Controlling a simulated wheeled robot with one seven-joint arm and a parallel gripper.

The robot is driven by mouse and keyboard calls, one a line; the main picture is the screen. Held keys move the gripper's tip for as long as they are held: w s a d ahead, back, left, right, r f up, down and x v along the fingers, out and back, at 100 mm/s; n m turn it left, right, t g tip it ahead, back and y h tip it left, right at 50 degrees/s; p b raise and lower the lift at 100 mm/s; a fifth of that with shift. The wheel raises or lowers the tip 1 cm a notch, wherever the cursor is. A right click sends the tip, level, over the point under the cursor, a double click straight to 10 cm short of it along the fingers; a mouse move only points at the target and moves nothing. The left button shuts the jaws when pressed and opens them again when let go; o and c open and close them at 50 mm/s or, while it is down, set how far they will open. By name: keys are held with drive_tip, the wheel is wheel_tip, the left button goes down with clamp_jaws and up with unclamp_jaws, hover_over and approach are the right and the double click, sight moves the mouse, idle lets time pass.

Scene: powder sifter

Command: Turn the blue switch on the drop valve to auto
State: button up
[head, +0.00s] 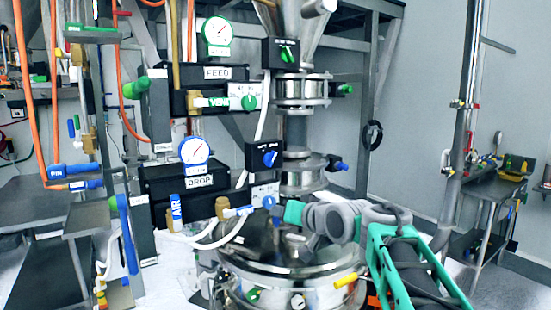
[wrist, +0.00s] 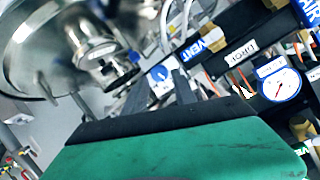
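The drop valve's black box, with a DROP label (head: 199,181), sits below the FEED unit in the head view. To its right, a pale plate carries a blue round switch (head: 268,202); a blue switch also shows on a white plate in the wrist view (wrist: 159,73). Another blue switch (head: 269,158) is on a small black box just above. My gripper (head: 280,211) is just right of the lower blue switch. In the wrist view its two dark fingers (wrist: 160,88) are apart, with the blue switch seen between and beyond them. Contact cannot be told.
The FEED unit above has a green switch (head: 249,101) on a similar plate. A steel vessel (head: 290,262) stands below my gripper, and metal pipework rises behind the switches. White hoses (head: 215,238) curve below the drop valve. A gauge (wrist: 281,84) shows in the wrist view.

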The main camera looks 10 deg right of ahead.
sight(273, 160)
drive_tip(key=w+d+r+t+y, duration=0.3)
drive_tip(key=w+r, duration=0.2)
drive_tip(key=r, duration=0.6)
drive_tip(key=p+x, duration=0.3)
drive_tip(key=x, duration=0.3)
drive_tip(key=shift+w+a, duration=0.2)
drive_tip(key=shift+a, duration=0.1)
drive_tip(key=shift+w+a, duration=0.15)
drive_tip(key=shift+w, duration=0.25)
clamp_jaws()
